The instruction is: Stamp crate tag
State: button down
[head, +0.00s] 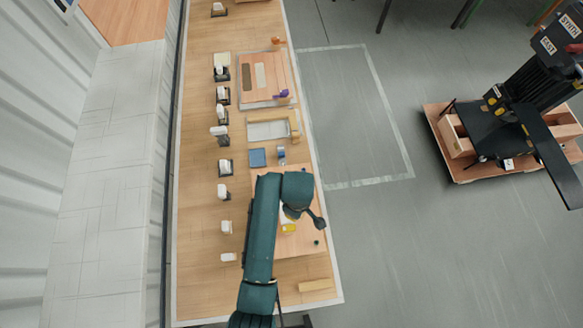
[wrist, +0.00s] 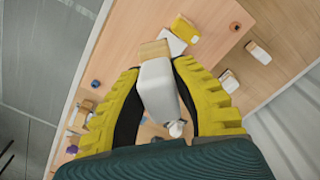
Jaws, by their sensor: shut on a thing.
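My gripper (wrist: 158,75) has two yellow ribbed fingers, closed on a white block (wrist: 158,88) with a pale wooden end that points away from the wrist. The block looks like a stamp. Beyond it in the wrist view, a small white card (wrist: 172,42) lies on a wooden board (wrist: 130,20), beside a yellow item (wrist: 187,28). The card may be the crate tag; no print on it can be made out. The held block appears apart from the card. In the head view my arm bends over the near part of the bench and hides most of the gripper.
The long wooden bench (head: 200,285) holds a row of white items along its left side. A blue pad (head: 257,157), a pale tray (head: 268,130) and a panelled board (head: 278,76) lie farther up. A wooden bar (head: 315,285) lies near the front.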

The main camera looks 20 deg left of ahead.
jog(key=a+f+n+b, duration=0.1)
jog(key=f+n+b, duration=0.1)
jog(key=f+b, duration=0.1)
jog(key=a+f+n+b, duration=0.1)
jog(key=f+n+b, duration=0.2)
jog(key=f, duration=0.1)
jog(key=a+f+n+b, duration=0.1)
jog(key=f+n+b, duration=0.2)
jog(key=f, duration=0.1)
jog(key=shift+w+a+f+b, duration=0.1)
jog(key=shift+a+f+b, duration=0.15)
jog(key=shift+a+b, duration=0.15)
jog(key=shift+f, duration=0.6)
dwell(2.0)
notch_tip(320, 180, up, 7)
jog(key=p, duration=0.7)
jog(key=shift+p, duration=0.4)
jog(key=shift+r, duration=0.1)
